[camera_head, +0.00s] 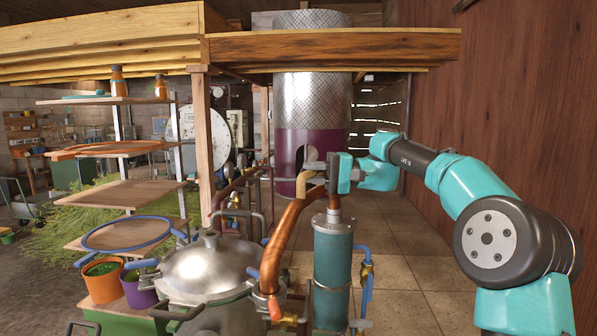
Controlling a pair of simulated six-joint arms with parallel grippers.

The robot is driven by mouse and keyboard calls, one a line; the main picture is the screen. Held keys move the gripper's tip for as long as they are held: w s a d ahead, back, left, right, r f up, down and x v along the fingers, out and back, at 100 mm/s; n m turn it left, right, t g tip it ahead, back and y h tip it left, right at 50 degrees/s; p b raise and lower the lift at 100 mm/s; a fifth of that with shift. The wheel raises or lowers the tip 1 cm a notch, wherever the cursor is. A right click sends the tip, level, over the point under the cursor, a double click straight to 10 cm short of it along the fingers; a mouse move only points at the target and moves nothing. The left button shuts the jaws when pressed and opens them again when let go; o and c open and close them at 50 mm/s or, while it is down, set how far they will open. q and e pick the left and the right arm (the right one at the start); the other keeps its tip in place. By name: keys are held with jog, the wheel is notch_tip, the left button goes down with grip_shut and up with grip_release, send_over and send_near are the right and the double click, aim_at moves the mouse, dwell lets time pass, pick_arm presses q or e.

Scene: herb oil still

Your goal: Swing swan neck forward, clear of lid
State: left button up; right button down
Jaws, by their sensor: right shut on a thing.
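The copper swan neck (284,239) curves up from a low end in front of the lid's right edge and over toward the top of the teal condenser cylinder (332,262). In the picture its low end overlaps the pot's right side; I cannot tell the gap in depth. The domed steel lid (196,268) sits on the pot, with a knob on top. My right gripper (322,176) is shut at the top of the swan neck, on a tan grip there; its fingertips are partly hidden. My left gripper is not in view.
A blue ring (127,234) lies on a low shelf at left, above an orange pot (102,281) and a purple pot (139,289). Blue pipes with a brass valve (366,268) stand right of the condenser. Tiled floor (405,313) is open at the front right.

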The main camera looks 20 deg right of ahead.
jog(key=s+d+n+g, duration=0.3)
jog(key=d+g, duration=0.2)
jog(key=g, duration=0.1)
jog(key=shift+s+n+y, duration=0.3)
jog(key=shift+s+n, duration=0.05)
jog(key=shift+n, duration=0.05)
jog(key=shift+s+d, duration=0.1)
jog(key=c, duration=1.4)
grip_release()
jog(key=shift+c, duration=0.2)
jog(key=shift+o, duration=0.7)
jog(key=shift+s+d, duration=0.1)
jog(key=shift+d, duration=0.1)
jog(key=o, duration=0.3)
jog(key=shift+a, duration=0.2)
jog(key=shift+r, duration=0.15)
